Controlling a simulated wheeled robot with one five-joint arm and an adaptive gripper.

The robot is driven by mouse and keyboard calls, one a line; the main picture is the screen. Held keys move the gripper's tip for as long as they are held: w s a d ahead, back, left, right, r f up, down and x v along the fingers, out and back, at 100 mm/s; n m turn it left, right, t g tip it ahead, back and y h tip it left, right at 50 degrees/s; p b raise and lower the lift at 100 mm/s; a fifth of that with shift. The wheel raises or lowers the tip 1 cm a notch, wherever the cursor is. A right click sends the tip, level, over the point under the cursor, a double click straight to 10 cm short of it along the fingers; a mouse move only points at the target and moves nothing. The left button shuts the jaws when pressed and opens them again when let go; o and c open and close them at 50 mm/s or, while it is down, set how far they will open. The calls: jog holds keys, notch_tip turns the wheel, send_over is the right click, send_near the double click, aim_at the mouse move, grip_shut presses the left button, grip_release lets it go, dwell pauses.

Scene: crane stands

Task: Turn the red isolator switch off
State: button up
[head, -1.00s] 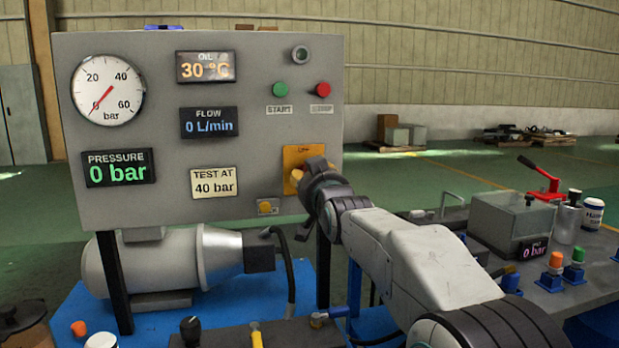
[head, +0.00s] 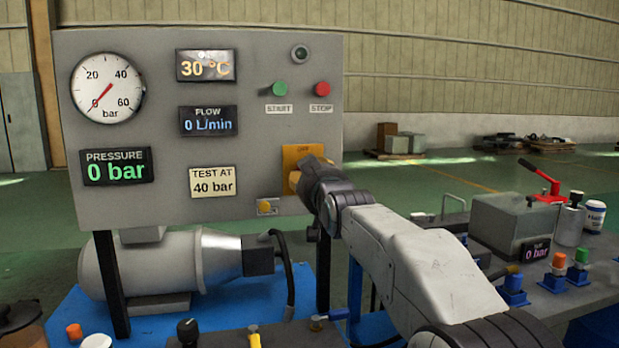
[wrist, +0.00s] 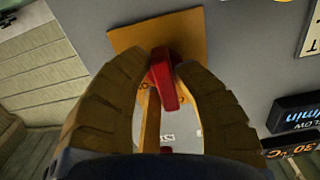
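The red isolator switch (wrist: 163,78) shows in the wrist view as a red handle on an orange-yellow plate (wrist: 190,30). My gripper (wrist: 165,65) has its two tan fingers on either side of the handle, their tips close against it, and looks shut on it. In the head view my gripper (head: 296,178) is at the lower part of the same plate (head: 303,151), on the panel's lower right. There the red handle is hidden behind my gripper. A label at the plate's top is too blurred to read surely.
The grey panel (head: 255,70) carries a gauge (head: 107,88) reading about 0 bar, displays, a green START button (head: 280,88) and a red STOP button (head: 322,89). A motor (head: 165,265) stands underneath.

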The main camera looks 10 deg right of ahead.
jog(key=o, duration=0.4)
jog(key=shift+o, duration=0.2)
jog(key=shift+s, duration=0.1)
jog(key=s, duration=1.1)
jog(key=shift+s, duration=0.4)
jog(key=shift+a, duration=0.1)
jog(key=shift+s+r+p, duration=0.1)
jog(key=shift+p, duration=0.3)
jog(key=s+g+p, duration=1.4)
jog(key=s+p, duration=1.5)
jog(key=p, duration=0.3)
jog(key=shift+f, duration=0.4)
